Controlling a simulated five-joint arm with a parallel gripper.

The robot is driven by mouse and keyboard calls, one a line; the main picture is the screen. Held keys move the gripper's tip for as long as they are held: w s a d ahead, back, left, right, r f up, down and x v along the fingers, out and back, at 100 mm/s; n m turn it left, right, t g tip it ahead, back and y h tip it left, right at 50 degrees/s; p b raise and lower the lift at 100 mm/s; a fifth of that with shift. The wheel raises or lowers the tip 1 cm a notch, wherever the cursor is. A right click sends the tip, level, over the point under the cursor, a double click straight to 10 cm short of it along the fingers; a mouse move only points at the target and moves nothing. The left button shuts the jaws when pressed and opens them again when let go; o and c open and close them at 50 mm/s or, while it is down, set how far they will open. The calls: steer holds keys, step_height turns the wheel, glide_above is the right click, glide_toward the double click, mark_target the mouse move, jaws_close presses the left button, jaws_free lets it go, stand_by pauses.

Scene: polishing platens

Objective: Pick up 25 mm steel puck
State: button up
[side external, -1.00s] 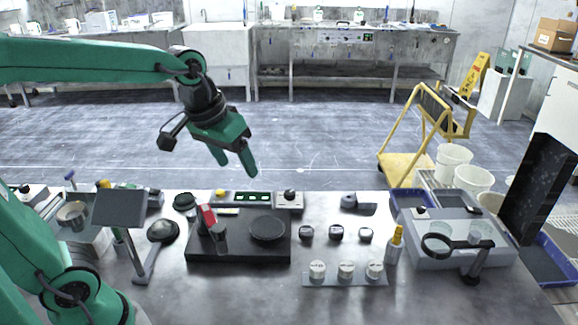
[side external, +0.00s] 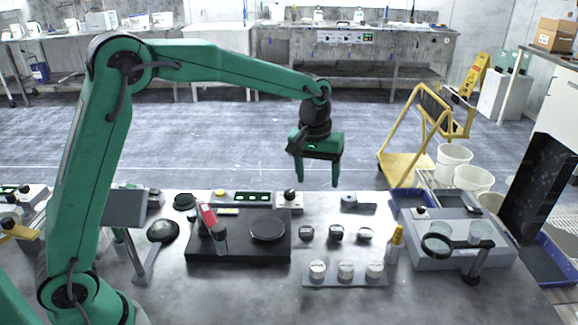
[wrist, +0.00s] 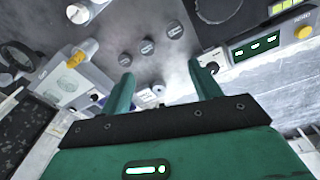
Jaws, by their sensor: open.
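Three small round metal pucks stand in a row on the bench, apart from each other: a left one (side external: 306,234), a middle one (side external: 336,233) and a right one (side external: 365,235). In the wrist view they show as grey discs, (wrist: 174,29), (wrist: 146,46) and (wrist: 125,59) in that same order. I cannot read their sizes, so I cannot tell which is the 25 mm steel puck. My gripper (side external: 318,184) hangs above and behind the row, fingers pointing down. Its fingers are apart and empty, also in the wrist view (wrist: 160,70).
A black base with a round platen (side external: 268,230) is left of the pucks. Pale pucks on a strip (side external: 310,281) stand in front. A yellow-capped bottle (side external: 395,245) and a grey unit with a magnifier (side external: 462,235) are right. A dark block (side external: 358,201) lies behind.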

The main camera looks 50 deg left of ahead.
steer(key=n+g, duration=0.1)
steer(key=n, duration=0.1)
glide_above(337, 229)
step_height(337, 229, down, 10)
steer(key=shift+r, duration=0.25)
steer(key=shift+f, duration=1.3)
steer(key=shift+s, duration=0.1)
steer(key=shift+f, duration=2.6)
steer(key=shift+c, duration=0.2)
steer(key=shift+r, duration=0.1)
steer(key=c, duration=1.2)
